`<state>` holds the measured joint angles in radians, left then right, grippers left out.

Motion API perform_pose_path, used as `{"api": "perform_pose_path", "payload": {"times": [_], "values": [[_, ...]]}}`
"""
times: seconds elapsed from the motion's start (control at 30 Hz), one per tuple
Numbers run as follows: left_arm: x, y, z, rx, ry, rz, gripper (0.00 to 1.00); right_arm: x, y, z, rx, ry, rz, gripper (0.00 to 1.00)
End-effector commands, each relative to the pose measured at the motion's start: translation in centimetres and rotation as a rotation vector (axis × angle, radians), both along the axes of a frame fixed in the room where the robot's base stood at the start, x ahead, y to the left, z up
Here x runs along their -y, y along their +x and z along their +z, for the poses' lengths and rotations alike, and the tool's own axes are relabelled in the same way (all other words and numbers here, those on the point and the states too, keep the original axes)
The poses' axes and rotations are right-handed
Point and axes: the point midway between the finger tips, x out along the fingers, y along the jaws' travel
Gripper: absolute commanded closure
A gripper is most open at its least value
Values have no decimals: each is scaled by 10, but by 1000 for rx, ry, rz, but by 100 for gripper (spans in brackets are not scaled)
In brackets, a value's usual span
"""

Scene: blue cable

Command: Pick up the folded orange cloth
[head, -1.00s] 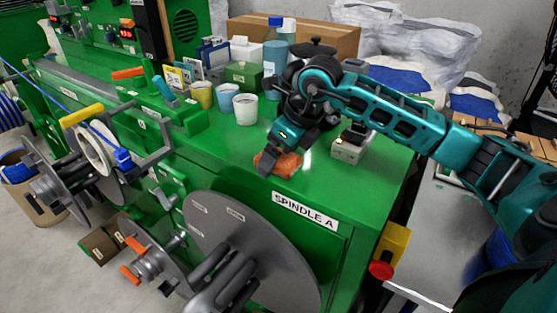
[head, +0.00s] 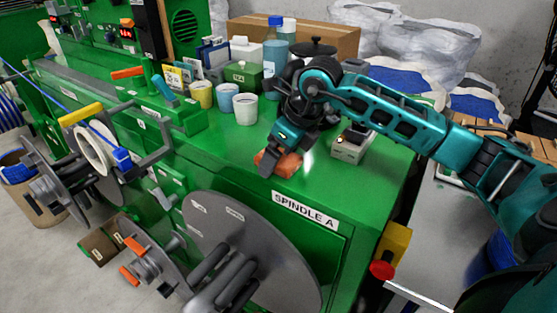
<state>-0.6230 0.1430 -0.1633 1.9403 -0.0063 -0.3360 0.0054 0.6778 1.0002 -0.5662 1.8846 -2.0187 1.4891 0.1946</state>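The folded orange cloth (head: 290,164) lies on the green machine top, near its front edge above the SPINDLE A label. My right gripper (head: 277,160) points down at it, with one dark finger in front of the cloth's left part. Orange shows on both sides of that finger. The other finger is hidden, so I cannot tell whether the gripper is shut on the cloth. The cloth looks bunched and sits at the height of the machine top. My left gripper is not in view.
White, blue and yellow cups (head: 245,108) stand left of my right gripper. A small grey box (head: 351,146) stands close to its right. A blue-capped bottle (head: 275,50) and a dark lidded pot (head: 313,50) stand behind. The green top (head: 335,185) is clear at front right.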

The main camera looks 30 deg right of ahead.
Motion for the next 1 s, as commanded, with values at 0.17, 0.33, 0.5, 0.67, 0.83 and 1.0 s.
{"api": "perform_pose_path", "payload": {"times": [0.17, 0.33, 0.5, 0.67, 0.83, 1.0], "values": [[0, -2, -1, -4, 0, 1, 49, 0, 0, 0, 0, 0, 0, 24], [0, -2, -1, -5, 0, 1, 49, 0, 0, 0, 0, 0, 0, 40], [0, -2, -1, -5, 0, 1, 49, 0, 0, 0, -1, 0, 0, 57], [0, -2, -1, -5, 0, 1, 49, 0, 0, 0, -1, 0, 0, 61], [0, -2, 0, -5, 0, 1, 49, 0, 0, 1, -1, 0, 0, 61], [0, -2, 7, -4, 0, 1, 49, 0, 0, 10, 1, 0, 0, 61]]}}
